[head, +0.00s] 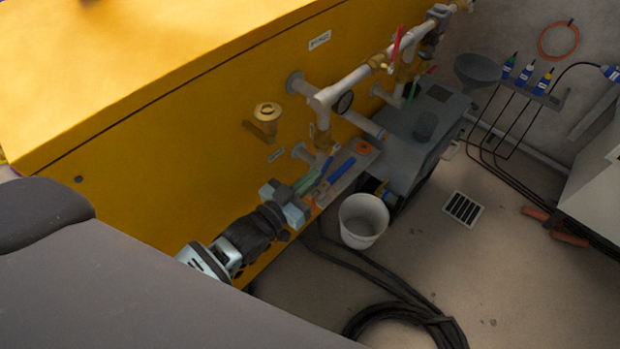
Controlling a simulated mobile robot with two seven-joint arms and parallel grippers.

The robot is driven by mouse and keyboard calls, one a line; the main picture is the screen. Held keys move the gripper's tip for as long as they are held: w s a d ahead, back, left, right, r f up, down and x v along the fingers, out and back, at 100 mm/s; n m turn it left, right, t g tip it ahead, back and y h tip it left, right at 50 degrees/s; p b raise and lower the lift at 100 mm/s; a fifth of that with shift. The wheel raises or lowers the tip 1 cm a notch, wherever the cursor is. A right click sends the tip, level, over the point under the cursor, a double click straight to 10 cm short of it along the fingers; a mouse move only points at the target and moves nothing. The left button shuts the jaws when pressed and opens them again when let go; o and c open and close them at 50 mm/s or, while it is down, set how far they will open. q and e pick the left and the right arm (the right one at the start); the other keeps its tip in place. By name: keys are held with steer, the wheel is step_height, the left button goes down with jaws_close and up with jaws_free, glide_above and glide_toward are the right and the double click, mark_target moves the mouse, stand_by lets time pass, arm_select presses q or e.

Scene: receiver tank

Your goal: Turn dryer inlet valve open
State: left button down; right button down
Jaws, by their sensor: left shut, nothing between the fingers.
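My left gripper (308,186) reaches in from the lower left, in front of the yellow cabinet (180,130). It is shut with nothing between its fingers. Its tips are close to a blue lever handle (342,168) at the low end of the pipework; I cannot tell if they touch it. A white pipe (350,84) runs from the cabinet up to the right, with brass valves and a red lever (397,44). The label near the gripper is too small to read, so I cannot tell which handle is the dryer inlet valve. My right gripper is not in view.
A white bucket (363,222) stands on the floor right of the gripper. A dark grey unit (412,135) sits behind it. Black hose (385,285) coils across the floor. A brass fitting (266,113) sticks out of the cabinet. Floor around the drain grate (464,209) is free.

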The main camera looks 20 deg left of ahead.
arm_select(q)
steer(key=shift+w+d+f+b, duration=0.1)
steer(key=shift+w+f+b, duration=0.2)
steer(key=shift+f, duration=0.3)
steer(key=shift+w+d+f+b, duration=0.1)
steer(key=shift+w+f+b, duration=0.2)
steer(key=shift+f, duration=0.25)
steer(key=shift+r, duration=0.1)
